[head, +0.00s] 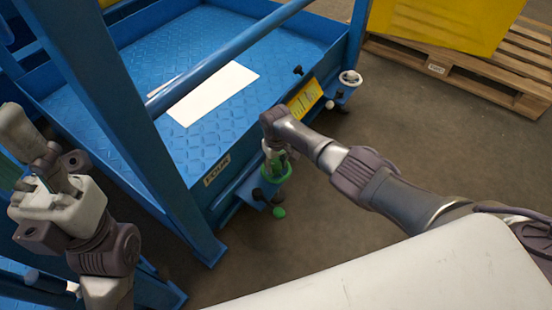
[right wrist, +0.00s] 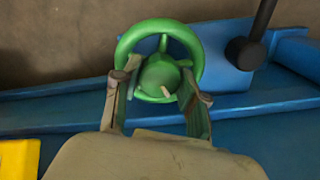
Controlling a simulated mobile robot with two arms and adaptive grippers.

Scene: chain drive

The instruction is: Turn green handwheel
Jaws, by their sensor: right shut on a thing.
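The green handwheel (right wrist: 125,48) has a round rim, spokes and a hub, and sits on a blue bracket at the platform's edge. In the head view the handwheel (head: 282,178) is partly hidden by my right gripper (head: 275,160). In the right wrist view, my right gripper's fingers (right wrist: 161,88) stand on either side of the hub at the near part of the wheel, shut on it. My left gripper (head: 48,165) is at the left of the head view, away from the wheel; its finger opening is unclear.
A blue platform (head: 215,45) with posts and rails fills the left. A white handwheel (head: 350,77) and yellow panel (head: 305,99) are farther along its edge. A green knob (head: 279,212) and black lever (right wrist: 245,52) are near the green wheel. A wooden pallet (head: 460,75) stands behind.

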